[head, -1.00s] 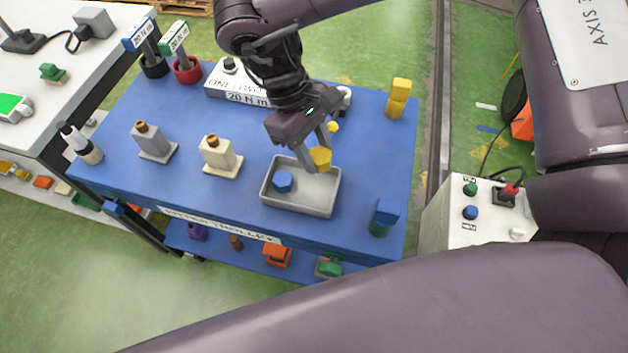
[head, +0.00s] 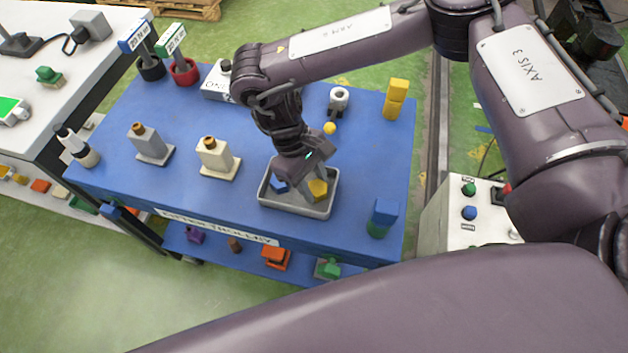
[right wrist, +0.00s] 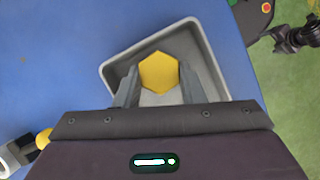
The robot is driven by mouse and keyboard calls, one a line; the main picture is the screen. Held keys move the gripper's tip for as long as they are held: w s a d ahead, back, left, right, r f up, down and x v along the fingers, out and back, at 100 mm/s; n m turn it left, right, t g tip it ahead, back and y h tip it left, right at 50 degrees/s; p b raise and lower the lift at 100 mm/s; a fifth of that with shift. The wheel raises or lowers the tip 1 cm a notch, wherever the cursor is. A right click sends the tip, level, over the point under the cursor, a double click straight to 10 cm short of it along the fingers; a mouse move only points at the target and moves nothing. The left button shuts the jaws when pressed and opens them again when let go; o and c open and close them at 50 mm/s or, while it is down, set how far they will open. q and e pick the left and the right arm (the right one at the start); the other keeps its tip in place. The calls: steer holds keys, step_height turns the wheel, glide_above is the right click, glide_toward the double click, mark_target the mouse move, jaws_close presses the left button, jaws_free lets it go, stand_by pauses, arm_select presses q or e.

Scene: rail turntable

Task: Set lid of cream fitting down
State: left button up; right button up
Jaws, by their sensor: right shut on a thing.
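My right gripper (head: 309,189) is shut on a yellow hexagonal lid (head: 318,190), low over or inside the grey tray (head: 296,209) on the blue trolley. In the right wrist view the lid (right wrist: 159,73) sits between the two fingers, with the tray's rim around it. I cannot tell whether the lid touches the tray floor. A blue hexagonal lid (head: 279,184) lies in the tray to the left, partly covered by the gripper. The cream fitting (head: 215,158) stands upright left of the tray, its brown threaded top bare. My left gripper is not in view.
A grey fitting (head: 146,141) stands further left, with a white-and-black bottle (head: 75,145) at the trolley's left end. A yellow ball (head: 329,128) lies behind the tray. The front middle of the trolley top is clear.

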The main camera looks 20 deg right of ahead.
steer(key=shift+f, duration=0.15)
steer(key=o, duration=0.8)
steer(key=v, duration=1.2)
